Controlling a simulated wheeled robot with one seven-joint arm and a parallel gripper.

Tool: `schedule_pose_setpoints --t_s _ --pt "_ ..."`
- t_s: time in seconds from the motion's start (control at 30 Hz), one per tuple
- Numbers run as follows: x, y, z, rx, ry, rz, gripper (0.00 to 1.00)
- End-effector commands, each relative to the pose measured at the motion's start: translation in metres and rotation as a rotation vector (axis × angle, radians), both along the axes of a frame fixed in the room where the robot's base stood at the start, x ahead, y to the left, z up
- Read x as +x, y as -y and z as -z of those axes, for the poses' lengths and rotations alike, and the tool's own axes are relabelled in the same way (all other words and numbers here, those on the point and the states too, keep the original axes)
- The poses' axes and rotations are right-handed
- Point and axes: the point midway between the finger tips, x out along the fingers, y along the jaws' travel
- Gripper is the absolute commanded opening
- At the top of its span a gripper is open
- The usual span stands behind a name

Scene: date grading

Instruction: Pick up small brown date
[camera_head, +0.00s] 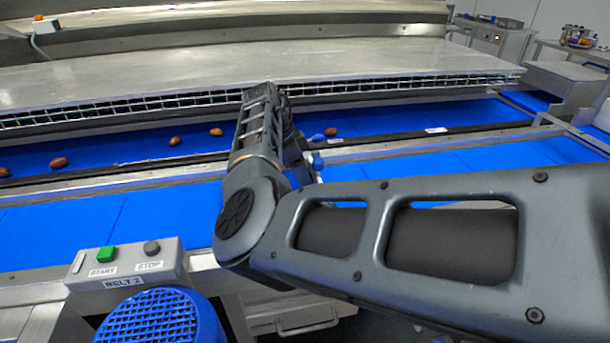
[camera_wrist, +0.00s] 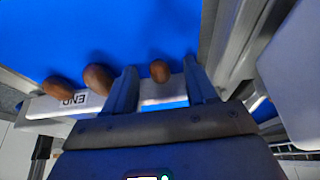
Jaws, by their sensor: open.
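A small brown date (camera_wrist: 160,71) lies on the blue belt in the wrist view, near the belt's edge. My gripper (camera_wrist: 159,66) is open, with one finger on each side of this date and a gap on both sides. Two larger brown dates, one nearer (camera_wrist: 98,77) and one farther (camera_wrist: 57,87), lie to the left, outside the left finger. In the head view my arm covers much of the middle, and I cannot clearly make out the gripper there.
In the head view several dates lie on the far blue belt, including one at left (camera_head: 58,162) and one right of my arm (camera_head: 331,132). A metal cover (camera_head: 200,70) stands behind the belt. A START/STOP box (camera_head: 125,262) is at front left.

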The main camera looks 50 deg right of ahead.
Motion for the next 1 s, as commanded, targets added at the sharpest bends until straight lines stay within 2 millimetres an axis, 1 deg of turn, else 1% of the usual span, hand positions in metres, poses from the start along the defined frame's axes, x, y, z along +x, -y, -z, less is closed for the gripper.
schedule_pose_setpoints --t_s 0.07,0.5,0.8,0.87,1.0 --pt "0.0 0.0 0.0 0.0 0.0 0.0 0.56" --pt "0.0 0.0 0.0 0.0 0.0 0.0 0.16" --pt "0.0 0.0 -0.003 0.0 0.0 0.001 0.15" --pt "0.0 0.0 -0.008 0.0 0.0 0.001 0.15" --pt "0.001 0.0 -0.03 -0.001 0.003 0.001 0.15"
